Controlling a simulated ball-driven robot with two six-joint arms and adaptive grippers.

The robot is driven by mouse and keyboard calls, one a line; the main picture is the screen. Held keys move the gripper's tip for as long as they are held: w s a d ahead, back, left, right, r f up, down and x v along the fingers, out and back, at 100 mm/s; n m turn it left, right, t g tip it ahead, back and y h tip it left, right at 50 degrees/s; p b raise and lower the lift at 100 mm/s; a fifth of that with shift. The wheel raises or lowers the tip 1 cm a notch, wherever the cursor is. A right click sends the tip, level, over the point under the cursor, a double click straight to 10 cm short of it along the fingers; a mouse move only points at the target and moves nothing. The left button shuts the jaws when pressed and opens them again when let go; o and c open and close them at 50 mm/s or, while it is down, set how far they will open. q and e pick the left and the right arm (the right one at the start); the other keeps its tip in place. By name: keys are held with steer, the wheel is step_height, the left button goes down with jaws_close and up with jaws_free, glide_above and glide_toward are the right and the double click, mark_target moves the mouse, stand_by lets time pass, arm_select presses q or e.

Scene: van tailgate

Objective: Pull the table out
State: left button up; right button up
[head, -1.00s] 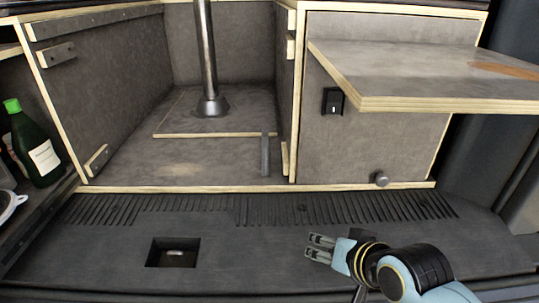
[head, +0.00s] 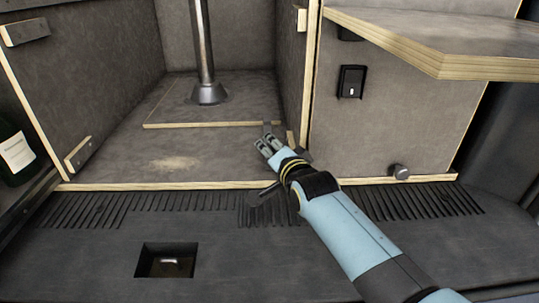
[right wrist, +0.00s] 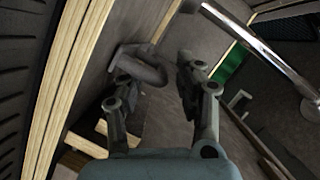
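A chrome table leg (head: 203,45) stands upright on a flared foot inside the open compartment; a chrome bar shows in the right wrist view (right wrist: 258,48). The foot sits on a grey board (head: 165,115) with a pale wooden front edge. A grey tabletop (head: 430,35) juts out at the upper right. My right gripper (head: 264,144) is inside the compartment by its right wall. A grey curved handle (right wrist: 145,68) shows close in front of the spread fingers in the right wrist view. Contact cannot be told. My left gripper is out of view.
A right-hand cabinet carries a black switch (head: 350,82) and a round knob (head: 400,172). A wooden sill (head: 130,186) edges the compartment. A ribbed dark bumper with a recess (head: 165,261) lies in front. A green bottle (head: 14,152) stands at the left.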

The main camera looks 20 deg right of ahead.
steer(key=shift+w+f, duration=0.15)
steer(key=shift+w, duration=0.5)
jaws_close()
